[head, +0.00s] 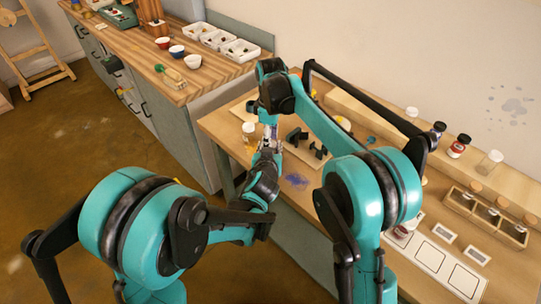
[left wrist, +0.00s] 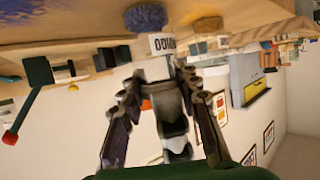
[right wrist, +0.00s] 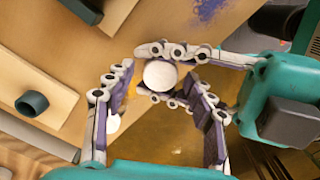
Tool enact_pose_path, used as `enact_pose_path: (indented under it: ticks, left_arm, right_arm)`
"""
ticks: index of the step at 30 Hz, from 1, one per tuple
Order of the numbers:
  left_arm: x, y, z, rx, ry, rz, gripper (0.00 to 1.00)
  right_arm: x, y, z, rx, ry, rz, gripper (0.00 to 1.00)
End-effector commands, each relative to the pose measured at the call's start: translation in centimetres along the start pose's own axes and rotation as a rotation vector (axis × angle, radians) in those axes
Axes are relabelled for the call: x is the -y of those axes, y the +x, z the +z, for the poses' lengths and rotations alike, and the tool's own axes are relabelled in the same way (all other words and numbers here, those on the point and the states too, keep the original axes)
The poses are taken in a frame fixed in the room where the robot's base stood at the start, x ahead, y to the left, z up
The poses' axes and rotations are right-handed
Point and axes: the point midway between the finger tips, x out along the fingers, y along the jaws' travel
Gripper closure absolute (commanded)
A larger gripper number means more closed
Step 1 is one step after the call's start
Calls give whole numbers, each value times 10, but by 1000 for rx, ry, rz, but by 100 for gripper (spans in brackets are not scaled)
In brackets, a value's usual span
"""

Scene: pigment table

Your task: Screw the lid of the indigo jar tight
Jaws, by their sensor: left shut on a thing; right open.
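The indigo jar (left wrist: 160,43) shows upside down in the left wrist view, with a white label and blue pigment behind its glass. My left gripper (left wrist: 161,76) is shut around the jar. The jar's white round lid (right wrist: 160,74) is seen from above in the right wrist view and sits over the jar. My right gripper (right wrist: 158,84) is open, with its fingers on both sides of the lid and visible gaps to it. In the head view, my right gripper (head: 270,128) is above my left gripper (head: 268,148), and they mostly hide the jar.
An amber jar (head: 249,130) stands close to the grippers at the table's left. Dark blocks (head: 297,136) lie on a board behind. A blue stain (head: 297,180) marks bare wood in front. A rack of corked jars (head: 480,210) is far right.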

Motion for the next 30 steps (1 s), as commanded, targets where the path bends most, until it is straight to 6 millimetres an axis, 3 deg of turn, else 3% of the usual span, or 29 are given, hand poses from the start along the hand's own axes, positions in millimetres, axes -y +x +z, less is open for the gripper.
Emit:
enact_pose_path:
  ticks: [9, 19, 22, 30]
  left_arm:
    - [0, 0, 1, 1, 0, -1, 100]
    - [0, 0, 0, 1, 0, -1, 100]
    - [0, 0, 0, 1, 0, -1, 100]
    - [0, 0, 0, 1, 0, -1, 100]
  right_arm:
    - [0, -38, 0, 0, -1, 0, 45]
    - [0, -44, 0, 0, -1, 0, 45]
    - [0, -44, 0, 0, -1, 0, 22]
    - [0, -44, 0, 0, -1, 0, 21]
